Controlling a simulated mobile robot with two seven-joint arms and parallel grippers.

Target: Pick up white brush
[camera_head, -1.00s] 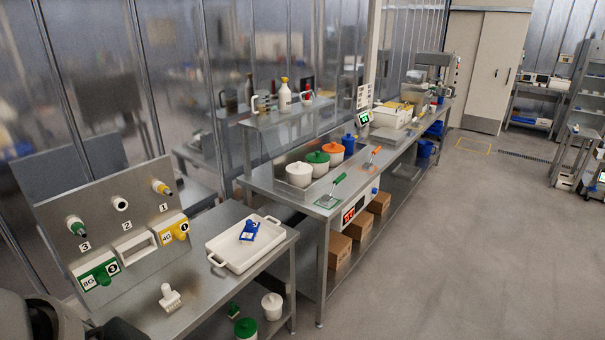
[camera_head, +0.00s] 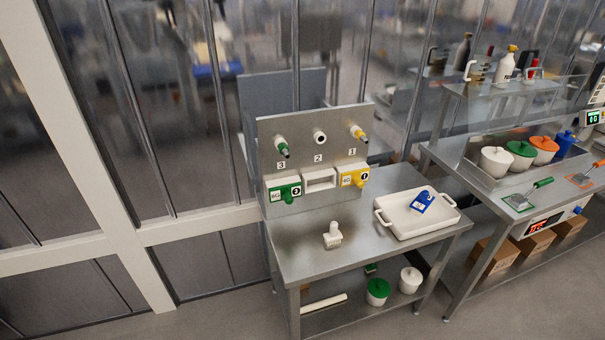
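The white brush (camera_head: 333,235) stands on the metal table (camera_head: 292,262), left of the white tray and in front of the upright panel. Its handle points up and its bristles seem to rest on the tabletop. Neither of my grippers shows in the head view now, so I cannot see whether they are open or shut.
A white tray (camera_head: 383,220) holds a blue tool (camera_head: 422,201). The panel (camera_head: 268,142) carries green and yellow nozzles and boxes. Below are a green-lidded pot (camera_head: 378,292) and a white-lidded pot (camera_head: 411,279). A second table stands right. Tabletop around the brush is clear.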

